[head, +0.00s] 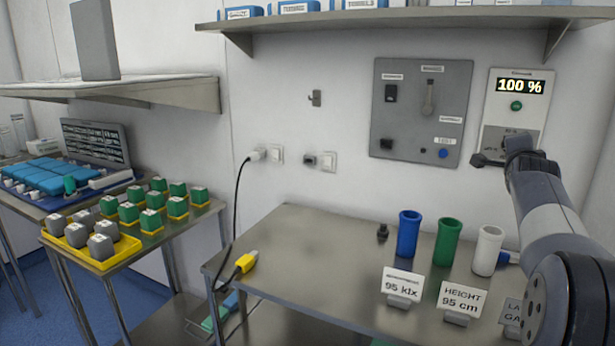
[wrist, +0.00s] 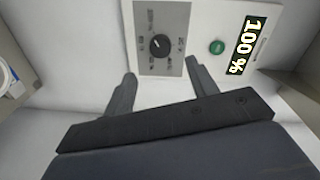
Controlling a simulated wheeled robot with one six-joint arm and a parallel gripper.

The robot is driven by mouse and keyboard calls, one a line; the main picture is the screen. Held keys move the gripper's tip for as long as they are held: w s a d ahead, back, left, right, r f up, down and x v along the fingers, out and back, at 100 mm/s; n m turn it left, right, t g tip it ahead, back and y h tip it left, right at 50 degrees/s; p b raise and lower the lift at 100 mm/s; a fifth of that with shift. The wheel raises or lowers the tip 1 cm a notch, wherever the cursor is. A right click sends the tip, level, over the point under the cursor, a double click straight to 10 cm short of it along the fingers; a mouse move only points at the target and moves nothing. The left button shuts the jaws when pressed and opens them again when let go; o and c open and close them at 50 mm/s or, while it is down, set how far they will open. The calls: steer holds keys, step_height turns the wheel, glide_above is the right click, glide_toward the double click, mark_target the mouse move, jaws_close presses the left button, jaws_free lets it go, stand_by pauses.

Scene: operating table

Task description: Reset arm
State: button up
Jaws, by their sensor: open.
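My arm reaches in from the right in the head view. My gripper (head: 503,160) is in front of the lower part of a white wall unit (head: 521,99). In the wrist view my gripper (wrist: 158,85) shows two dark fingers spread apart with nothing between them. Beyond the fingers is a grey dial plate with a black knob (wrist: 160,44). The unit's green button (wrist: 216,47) and its display (wrist: 247,45) reading 100 % are clear of the fingers. In the head view my gripper hides most of the dial.
A grey switch panel (head: 420,112) is on the wall left of the unit. Below, a steel table (head: 310,255) bears a blue cup (head: 408,234), a green cup (head: 447,242), a white cup (head: 487,250) and sign cards. A shelf (head: 400,18) hangs above. The table's left part is mostly bare.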

steer(key=w+d+n, duration=0.4)
steer(key=w+n, duration=0.3)
steer(key=n, duration=1.1)
steer(key=shift+w+f+n+t+h+b, duration=0.3)
steer(key=shift+f+n+h, duration=0.05)
steer(key=shift+n+h, duration=0.05)
stand_by(0.7)
steer(key=shift+a, duration=0.1)
stand_by(0.3)
